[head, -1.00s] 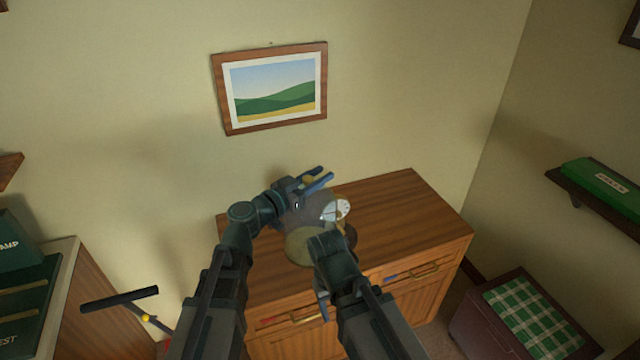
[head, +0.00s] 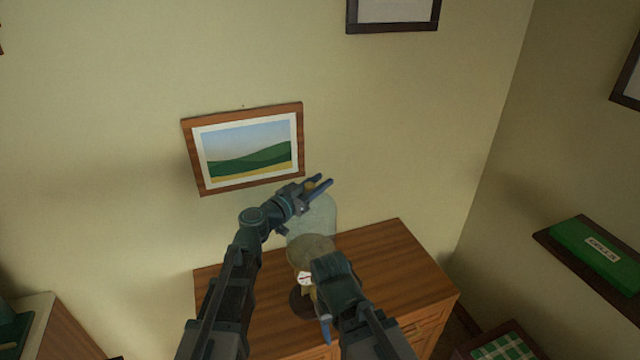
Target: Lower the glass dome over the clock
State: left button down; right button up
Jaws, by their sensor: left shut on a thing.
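The translucent glass dome (head: 315,222) hangs in the air above the cabinet, its open bottom facing down. My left gripper (head: 318,185) is shut on the small brass knob (head: 309,187) at the dome's top. The clock (head: 305,279), with a white face and brass body, stands on a round dark base (head: 301,303) on the cabinet. In the picture the dome's lower rim lies just above the clock face. My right gripper (head: 325,328) points down in front of the clock; its wrist hides part of the clock and base, and its jaw opening is unclear.
The wooden cabinet top (head: 395,262) is clear to the right of the clock. A landscape picture (head: 248,150) hangs on the wall behind. A shelf (head: 590,265) with a green box (head: 597,250) is on the right wall.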

pick_arm(q)
jog(key=shift+f+b, duration=2.15)
jog(key=shift+f+b, duration=1.8)
jog(key=shift+b, duration=0.05)
jog(key=shift+f, duration=0.1)
jog(key=shift+f+b, duration=1.9)
jog(key=shift+b, duration=0.05)
jog(key=shift+f, duration=0.15)
jog(key=shift+f+b, duration=1.35)
jog(key=shift+b, duration=0.15)
jog(key=shift+f, duration=0.1)
